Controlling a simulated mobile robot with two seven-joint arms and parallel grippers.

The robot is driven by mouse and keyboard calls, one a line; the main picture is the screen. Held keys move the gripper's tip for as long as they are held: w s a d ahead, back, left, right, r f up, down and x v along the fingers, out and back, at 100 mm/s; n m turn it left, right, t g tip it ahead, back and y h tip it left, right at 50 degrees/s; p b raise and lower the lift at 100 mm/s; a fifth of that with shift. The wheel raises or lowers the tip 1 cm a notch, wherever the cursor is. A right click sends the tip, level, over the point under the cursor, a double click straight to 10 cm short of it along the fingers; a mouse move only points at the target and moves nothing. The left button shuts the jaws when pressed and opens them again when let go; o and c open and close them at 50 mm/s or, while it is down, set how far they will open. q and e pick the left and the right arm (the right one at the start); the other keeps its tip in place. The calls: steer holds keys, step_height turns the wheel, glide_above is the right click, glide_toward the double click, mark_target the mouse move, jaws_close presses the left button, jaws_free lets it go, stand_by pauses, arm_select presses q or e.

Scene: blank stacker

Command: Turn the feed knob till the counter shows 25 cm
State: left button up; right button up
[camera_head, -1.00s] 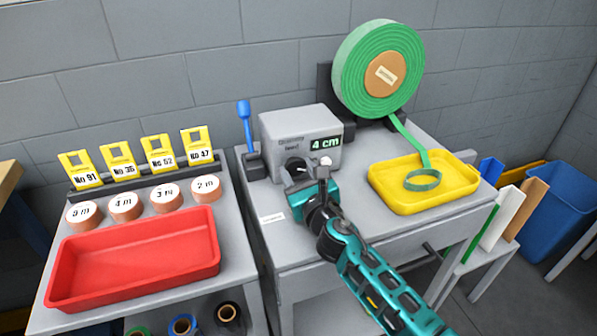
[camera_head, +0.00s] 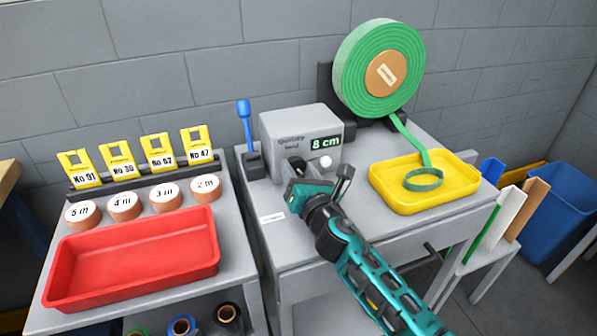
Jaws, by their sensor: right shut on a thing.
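The grey feed machine (camera_head: 277,131) stands on the grey table, and its counter (camera_head: 326,143) reads 8 cm. The feed knob on its front is mostly hidden behind my right gripper (camera_head: 297,177), which is shut on it. A white ball (camera_head: 326,162) shows just right of the gripper, below the counter. A large green roll (camera_head: 352,75) stands behind the machine. Its green strip (camera_head: 411,138) runs down to a yellow tray (camera_head: 457,190), where a green loop (camera_head: 423,180) lies. My left gripper is out of view.
A red tray (camera_head: 75,264), several round labelled discs (camera_head: 164,193) and yellow numbered tags (camera_head: 157,150) are on the left table. A blue-handled tool (camera_head: 245,118) stands left of the machine. A blue bin (camera_head: 556,215) is at the right.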

stand_by(0.3)
steer(key=o, duration=1)
steer(key=shift+o, duration=0.2)
steer(key=p+v, duration=0.1)
steer(key=v, duration=1.2)
steer(key=shift+p, duration=0.35)
